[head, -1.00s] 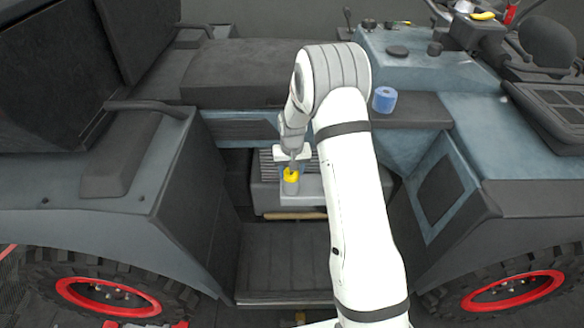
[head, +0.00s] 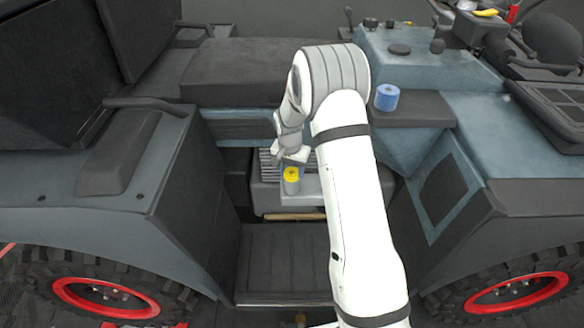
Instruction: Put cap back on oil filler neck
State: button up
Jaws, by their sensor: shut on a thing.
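The yellow cap (head: 291,175) sits at the top of the grey oil filler neck (head: 291,188), in the recess in the middle of the vehicle's side. It looks level. My gripper (head: 291,164) is over the cap from above and shut on it. The fingertips are small here, and their contact with the cap is hard to make out. I cannot tell how far the cap is seated on the neck.
The neck stands on a grey ledge (head: 268,198) beside a ribbed block. A blue roll (head: 386,97) stands on the dark shelf to the right. A black step (head: 285,255) lies below. Dark side panels bound the recess left and right.

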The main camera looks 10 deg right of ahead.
jog(key=shift+w+d+r, duration=0.1)
jog(key=shift+d, duration=0.15)
jog(key=shift+m+b, duration=0.65)
jog(key=shift+m, duration=1.05)
jog(key=shift+m+g+b, duration=0.3)
jog(key=shift+m+b, duration=0.15)
jog(key=shift+m, duration=0.75)
jog(key=o, duration=0.8)
jog(key=shift+c, duration=0.2)
jog(key=o, duration=0.7)
jog(key=shift+a, duration=0.15)
jog(key=shift+c, duration=0.2)
